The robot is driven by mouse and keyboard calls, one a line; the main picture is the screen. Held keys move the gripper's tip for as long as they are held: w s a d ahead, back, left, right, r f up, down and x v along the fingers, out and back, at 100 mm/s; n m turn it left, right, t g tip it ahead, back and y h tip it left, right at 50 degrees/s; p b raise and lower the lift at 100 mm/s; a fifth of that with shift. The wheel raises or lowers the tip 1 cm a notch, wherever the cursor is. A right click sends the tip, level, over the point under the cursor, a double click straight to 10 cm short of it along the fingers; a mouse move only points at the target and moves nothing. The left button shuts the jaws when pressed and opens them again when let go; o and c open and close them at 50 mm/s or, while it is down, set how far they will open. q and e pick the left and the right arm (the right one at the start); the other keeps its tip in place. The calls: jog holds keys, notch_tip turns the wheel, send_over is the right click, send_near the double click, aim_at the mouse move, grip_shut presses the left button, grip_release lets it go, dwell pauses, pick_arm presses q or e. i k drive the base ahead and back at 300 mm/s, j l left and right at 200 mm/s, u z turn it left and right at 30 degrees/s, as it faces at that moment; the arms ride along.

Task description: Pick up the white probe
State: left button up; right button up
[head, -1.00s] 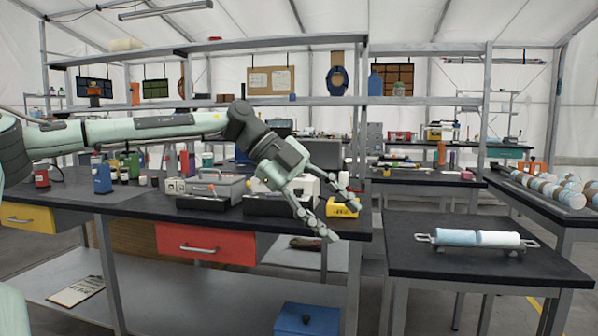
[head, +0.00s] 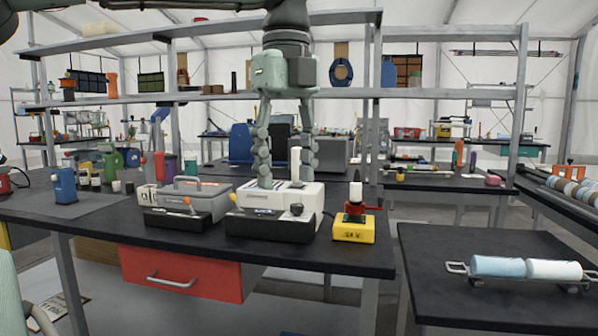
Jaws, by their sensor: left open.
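A white upright probe (head: 295,165) stands at the white bench instrument (head: 310,198) on the dark workbench. My left gripper (head: 286,180) points straight down from above, its two fingers apart on either side of the probe. The fingertips are down near the top of the instrument. I cannot tell whether either finger touches the probe, which looks nearer the right finger. My right gripper is not in view.
A yellow block with a red and white-topped fitting (head: 353,229) stands close to the right. A grey instrument (head: 188,203) stands to the left. A blue bottle (head: 64,186) is farther left. A shelf (head: 215,97) spans behind the arm.

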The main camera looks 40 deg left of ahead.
aim_at(297, 162)
jog(key=i+j, duration=1)
jog(key=j, duration=0.2)
